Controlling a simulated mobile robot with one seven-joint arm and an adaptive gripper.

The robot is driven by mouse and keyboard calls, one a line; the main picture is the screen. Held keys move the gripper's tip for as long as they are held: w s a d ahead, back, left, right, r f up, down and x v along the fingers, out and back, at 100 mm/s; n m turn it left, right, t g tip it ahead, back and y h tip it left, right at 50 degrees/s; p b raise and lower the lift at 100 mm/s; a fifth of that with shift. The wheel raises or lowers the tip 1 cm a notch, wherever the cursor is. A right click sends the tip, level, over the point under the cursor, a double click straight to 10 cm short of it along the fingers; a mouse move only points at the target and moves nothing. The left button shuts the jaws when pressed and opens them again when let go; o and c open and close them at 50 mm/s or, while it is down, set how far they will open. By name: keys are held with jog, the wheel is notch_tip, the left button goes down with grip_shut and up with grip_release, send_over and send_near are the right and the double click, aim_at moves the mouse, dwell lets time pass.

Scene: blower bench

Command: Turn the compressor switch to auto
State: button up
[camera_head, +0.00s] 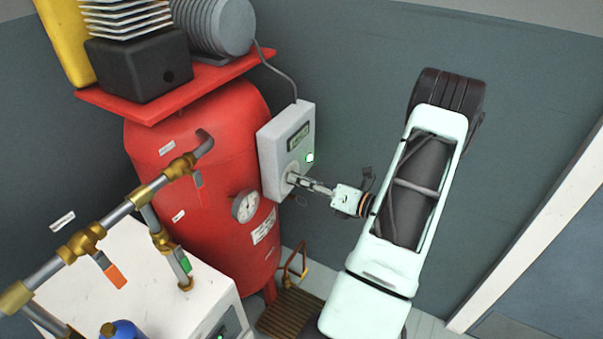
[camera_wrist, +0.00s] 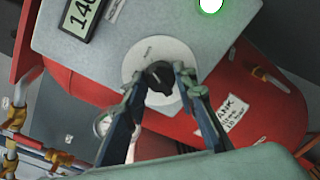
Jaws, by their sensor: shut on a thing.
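The compressor switch is a black rotary knob (camera_wrist: 158,74) on a pale round dial plate (camera_wrist: 140,58). The plate is on the front of a light grey control box (camera_head: 274,140), fixed to the side of the red tank (camera_head: 215,180). My gripper (camera_head: 293,179) is at the lower part of the box front. In the wrist view my gripper (camera_wrist: 160,84) has one finger on each side of the knob and is shut on it. The fingers partly cover the knob and dial. The dial's markings are too small to read.
A green lamp (camera_head: 309,158) glows on the box, beside a small display (camera_head: 299,137). A pressure gauge (camera_head: 245,207) is on the tank below the box. Brass and grey pipes (camera_head: 120,212) run at left over a white cabinet (camera_head: 120,265). The wall at right is clear.

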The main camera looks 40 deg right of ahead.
jog(key=shift+f+m+p, duration=0.1)
jog(key=shift+m+p, duration=0.3)
jog(key=shift+m, duration=0.2)
jog(key=o, duration=1.2)
jog(key=shift+c, duration=0.2)
jog(key=shift+s, duration=0.15)
jog(key=v, duration=1.1)
jog(key=shift+s+d, duration=0.2)
jog(key=shift+s, duration=0.15)
jog(key=shift+a, duration=0.1)
